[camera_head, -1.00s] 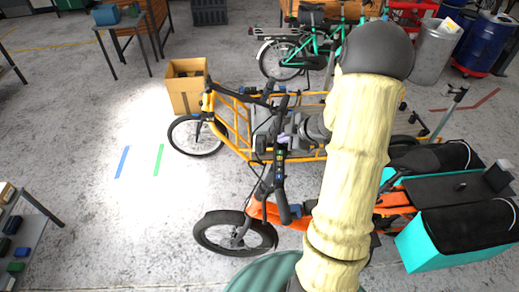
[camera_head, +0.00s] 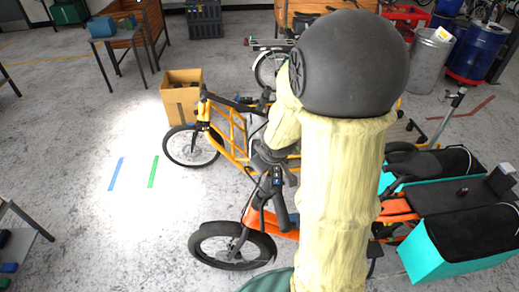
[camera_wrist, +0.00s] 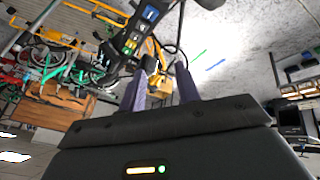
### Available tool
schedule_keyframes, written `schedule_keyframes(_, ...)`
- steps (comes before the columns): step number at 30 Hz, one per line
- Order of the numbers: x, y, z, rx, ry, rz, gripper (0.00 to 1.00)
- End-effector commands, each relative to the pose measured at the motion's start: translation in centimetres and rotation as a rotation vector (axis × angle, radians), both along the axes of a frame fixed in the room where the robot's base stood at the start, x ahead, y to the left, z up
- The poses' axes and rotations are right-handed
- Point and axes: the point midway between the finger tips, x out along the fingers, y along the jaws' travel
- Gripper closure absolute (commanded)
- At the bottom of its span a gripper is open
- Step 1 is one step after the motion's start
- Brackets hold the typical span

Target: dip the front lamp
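The orange cargo bike (camera_head: 285,232) stands at the front, its handlebar (camera_head: 277,205) rising above the front wheel. In the wrist view a black control pad (camera_wrist: 137,30) with blue, green and yellow buttons is just beyond my fingers. My gripper (camera_wrist: 160,76) shows two purple fingers standing apart, with no held thing visible between them. In the head view my arm hides part of the handlebar, and my gripper's tips are not clear there. I cannot make out the front lamp itself. A bright pool of light (camera_head: 140,150) lies on the floor left of the bikes.
A yellow cargo bike (camera_head: 228,130) stands close behind the orange one. A cardboard box (camera_head: 182,97) is behind its front wheel. A blue strip (camera_head: 116,174) and a green strip (camera_head: 153,171) mark the lit floor.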

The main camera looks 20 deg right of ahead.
Motion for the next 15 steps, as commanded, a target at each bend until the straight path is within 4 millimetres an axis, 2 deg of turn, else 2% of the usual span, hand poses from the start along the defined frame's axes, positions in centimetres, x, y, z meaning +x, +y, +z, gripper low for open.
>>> schedule_keyframes(1,-1.6,1.4,-0.7,0.028,0.03,-0.054,0.67)
schedule_keyframes(6,-7.3,5.4,-2.0,0.147,0.158,-0.242,0.67)
schedule_keyframes(9,-9.8,7.2,-2.4,0.205,0.219,-0.313,0.67)
schedule_keyframes(12,-11.1,8.2,-2.6,0.239,0.252,-0.351,0.67)
schedule_keyframes(15,-11.5,8.4,-2.5,0.247,0.262,-0.361,0.67)
